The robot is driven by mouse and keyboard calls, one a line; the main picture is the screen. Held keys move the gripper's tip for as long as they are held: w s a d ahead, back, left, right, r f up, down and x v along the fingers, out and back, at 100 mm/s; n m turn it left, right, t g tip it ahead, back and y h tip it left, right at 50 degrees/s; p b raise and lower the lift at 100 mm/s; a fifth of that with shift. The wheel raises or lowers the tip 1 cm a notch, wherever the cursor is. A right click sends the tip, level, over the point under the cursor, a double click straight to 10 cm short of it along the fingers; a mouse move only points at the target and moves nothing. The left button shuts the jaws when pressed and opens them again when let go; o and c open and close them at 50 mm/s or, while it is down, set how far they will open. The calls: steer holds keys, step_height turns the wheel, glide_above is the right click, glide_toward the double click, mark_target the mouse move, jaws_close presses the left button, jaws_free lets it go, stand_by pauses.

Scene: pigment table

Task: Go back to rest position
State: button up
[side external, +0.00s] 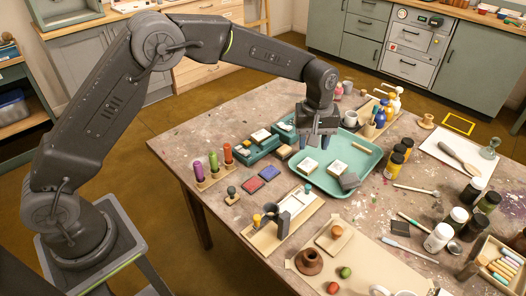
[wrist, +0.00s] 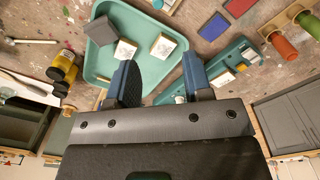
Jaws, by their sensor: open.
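My gripper (side external: 318,140) is open and empty, with its blue-tipped fingers pointing down above the back part of the teal tray (side external: 367,160). The wrist view shows the two fingers (wrist: 160,82) spread apart with nothing between them.
A teal box (side external: 257,146) of stamps stands left of the tray. Upright coloured tubes (side external: 213,165) stand at the table's left edge. Paint bottles (side external: 393,165) and several jars crowd the right side. A wooden rack of bottles (side external: 379,112) stands behind the tray. Air above the table looks clear.

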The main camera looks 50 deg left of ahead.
steer(key=s+a+r+m+t, duration=0.1)
steer(key=s+a+r+m, duration=0.1)
steer(key=s+a+r, duration=0.4)
steer(key=s+a+r+m+t, duration=0.1)
steer(key=s+r+m+t, duration=0.1)
steer(key=s+r, duration=0.7)
steer(key=s+a+m+t, duration=0.1)
steer(key=s+a+m, duration=0.1)
steer(key=s, duration=0.6)
steer(key=s+a+m+t, duration=0.1)
steer(key=s+a+m, duration=0.1)
steer(key=s, duration=0.6)
steer(key=shift+s+a+m, duration=0.25)
steer(key=shift+s+m, duration=0.05)
steer(key=shift+s, duration=0.05)
